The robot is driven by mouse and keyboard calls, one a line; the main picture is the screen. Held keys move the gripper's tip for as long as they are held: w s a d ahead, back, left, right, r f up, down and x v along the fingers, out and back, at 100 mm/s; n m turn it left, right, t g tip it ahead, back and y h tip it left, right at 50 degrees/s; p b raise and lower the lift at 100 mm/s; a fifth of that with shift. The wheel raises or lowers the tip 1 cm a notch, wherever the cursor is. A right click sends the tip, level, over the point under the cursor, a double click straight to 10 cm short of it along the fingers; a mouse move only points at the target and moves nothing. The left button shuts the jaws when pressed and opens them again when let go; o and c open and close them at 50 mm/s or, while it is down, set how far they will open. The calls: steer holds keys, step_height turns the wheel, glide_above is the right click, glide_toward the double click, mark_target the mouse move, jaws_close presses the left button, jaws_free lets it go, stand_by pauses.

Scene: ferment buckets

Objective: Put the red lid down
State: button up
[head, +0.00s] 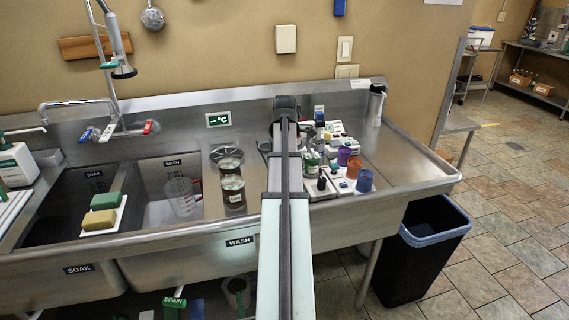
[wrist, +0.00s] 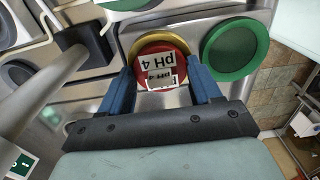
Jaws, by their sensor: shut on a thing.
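The red lid (wrist: 180,50) has white "pH 4" labels and lies between the two blue fingers of my gripper (wrist: 161,72) in the wrist view. My gripper is shut on it. A gold ring (wrist: 138,46) shows around the far side of the red lid; I cannot tell whether the lid touches it or is above it. In the head view my arm reaches over the sink's drainboard, and its end hides the gripper and the red lid.
A green round lid (wrist: 235,48) is close to the right finger. Two jars (head: 233,193) stand left of my arm. Purple (head: 344,156), orange (head: 354,167) and blue cups (head: 364,181) stand right of it. The drainboard's right end (head: 415,165) is clear.

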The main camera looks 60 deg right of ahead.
steer(key=shift+a+f, duration=0.1)
steer(key=shift+f, duration=0.25)
steer(key=o, duration=1)
steer(key=shift+s+a+f, duration=0.1)
steer(key=shift+c, duration=0.2)
steer(key=shift+o, duration=0.3)
steer(key=shift+s+a, duration=0.2)
steer(key=shift+r, duration=0.45)
step_height(320, 180, up, 13)
steer(key=shift+w+d+f, duration=0.2)
steer(key=shift+w+d, duration=0.1)
steer(key=shift+d, duration=0.05)
